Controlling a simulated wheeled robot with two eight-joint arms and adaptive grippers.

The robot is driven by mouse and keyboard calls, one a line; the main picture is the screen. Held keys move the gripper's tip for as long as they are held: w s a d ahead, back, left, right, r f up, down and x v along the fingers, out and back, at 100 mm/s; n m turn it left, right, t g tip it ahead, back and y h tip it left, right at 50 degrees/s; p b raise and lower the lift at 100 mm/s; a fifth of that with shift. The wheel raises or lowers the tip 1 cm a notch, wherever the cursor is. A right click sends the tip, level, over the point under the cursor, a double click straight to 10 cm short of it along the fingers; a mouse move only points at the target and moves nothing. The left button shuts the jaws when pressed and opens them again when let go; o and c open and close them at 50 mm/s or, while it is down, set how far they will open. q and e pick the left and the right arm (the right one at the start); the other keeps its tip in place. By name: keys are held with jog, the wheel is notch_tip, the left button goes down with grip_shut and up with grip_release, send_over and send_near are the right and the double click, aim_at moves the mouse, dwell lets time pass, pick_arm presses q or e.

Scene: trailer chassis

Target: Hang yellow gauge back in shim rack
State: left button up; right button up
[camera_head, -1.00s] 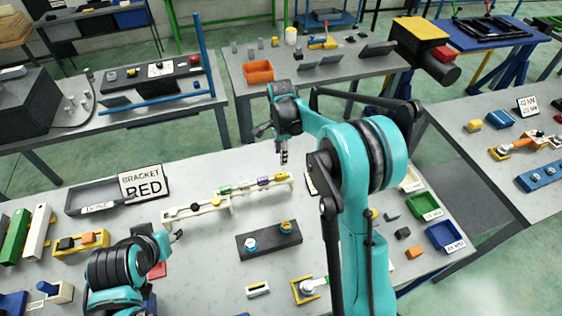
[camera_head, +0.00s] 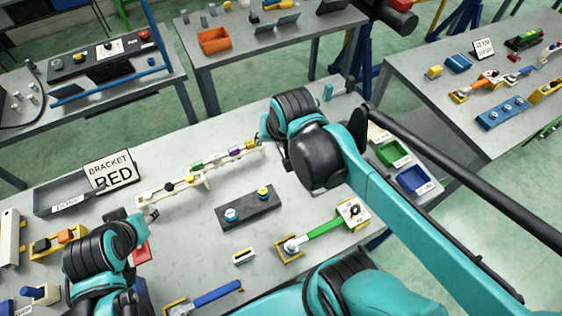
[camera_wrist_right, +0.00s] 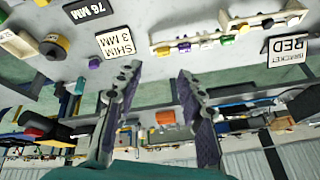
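The cream shim rack (camera_head: 205,178) stands on the near table with several coloured pieces on it. A yellow piece (camera_head: 250,145) is at its right end; I cannot tell whether it is the yellow gauge. The rack also shows in the right wrist view (camera_wrist_right: 240,38), with a yellow piece (camera_wrist_right: 163,51) at its left end. My right gripper (camera_wrist_right: 158,70) is open, with nothing between its fingers. In the head view the wrist partly hides it near the rack's right end. My left gripper (camera_head: 150,213) is near the rack's left end, its fingers unclear.
A dark block (camera_head: 248,208) with blue-white and yellow knobs lies in front of the rack. The BRACKET RED sign (camera_head: 110,171) stands left. A purple piece (camera_wrist_right: 95,62) lies near the SHIM 3 MM sign (camera_wrist_right: 116,42).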

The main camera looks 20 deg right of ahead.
jog(key=s+f+n+t, duration=0.1)
jog(key=s+f+n, duration=0.1)
jog(key=s+n, duration=0.2)
jog(key=shift+s+f+t, duration=0.2)
jog(key=shift+s+t, duration=0.2)
jog(key=shift+s, duration=0.6)
notch_tip(320, 180, down, 16)
jog(key=b, duration=1.5)
jog(key=shift+b, duration=0.4)
